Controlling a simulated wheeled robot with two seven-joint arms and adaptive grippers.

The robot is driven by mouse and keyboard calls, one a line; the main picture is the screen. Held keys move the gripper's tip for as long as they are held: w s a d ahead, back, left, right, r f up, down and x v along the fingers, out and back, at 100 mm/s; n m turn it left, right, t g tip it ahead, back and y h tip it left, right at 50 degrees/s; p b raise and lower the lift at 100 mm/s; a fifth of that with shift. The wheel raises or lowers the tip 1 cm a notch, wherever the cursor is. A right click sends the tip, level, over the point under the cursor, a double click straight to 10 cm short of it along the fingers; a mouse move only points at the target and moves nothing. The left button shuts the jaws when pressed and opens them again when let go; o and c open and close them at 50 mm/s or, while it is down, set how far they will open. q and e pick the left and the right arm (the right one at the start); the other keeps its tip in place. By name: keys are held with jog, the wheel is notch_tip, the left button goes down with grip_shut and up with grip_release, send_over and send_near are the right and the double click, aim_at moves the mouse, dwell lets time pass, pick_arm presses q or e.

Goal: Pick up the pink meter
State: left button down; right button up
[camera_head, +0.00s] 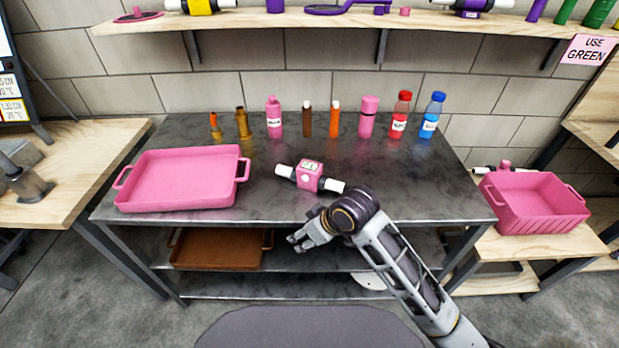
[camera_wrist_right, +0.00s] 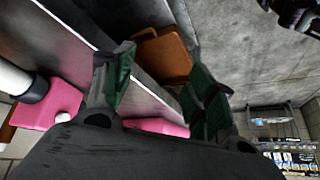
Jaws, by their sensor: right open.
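The pink meter (camera_head: 307,180) is a pink block with a small display on top and a white pipe end with black collars on each side. It lies near the front middle of the dark metal table (camera_head: 240,205). My right gripper (camera_head: 296,240) is open and empty, just in front of the table edge and below the meter. In the right wrist view, the open fingers of the gripper (camera_wrist_right: 158,85) show, and the meter (camera_wrist_right: 55,105) is at the left, outside them. My left gripper is not in view.
A pink tray (camera_head: 243,180) sits on the table's left. Several bottles and small cylinders, such as a red bottle (camera_head: 399,115), stand along the back. A brown tray (camera_head: 215,265) is on the shelf below. A pink crate (camera_head: 540,215) stands at the right.

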aim_at(336, 183)
jog(key=shift+w+a+r+n+g+h, duration=0.15)
jog(key=shift+w+a+r+n+h, duration=0.25)
jog(key=shift+w+r+n, duration=0.5)
jog(key=shift+w+a+r+n+g+h, duration=0.2)
jog(key=shift+w+a+r+n+h, duration=0.2)
jog(key=shift+w+r+n, duration=0.55)
jog(key=shift+w+a+r+n+g+h, duration=0.15)
jog(key=shift+w+a+r+n+h, duration=0.3)
jog(key=shift+w+r, duration=0.75)
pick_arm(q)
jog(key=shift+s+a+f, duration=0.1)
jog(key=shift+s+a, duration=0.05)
pick_arm(e)
jog(key=w+d+r+h, duration=0.3)
jog(key=w+d+r, duration=0.5)
jog(key=d, duration=0.2)
jog(key=shift+m+h, duration=0.3)
jog(key=shift+h, duration=0.05)
jog(key=shift+w+d+f, duration=0.1)
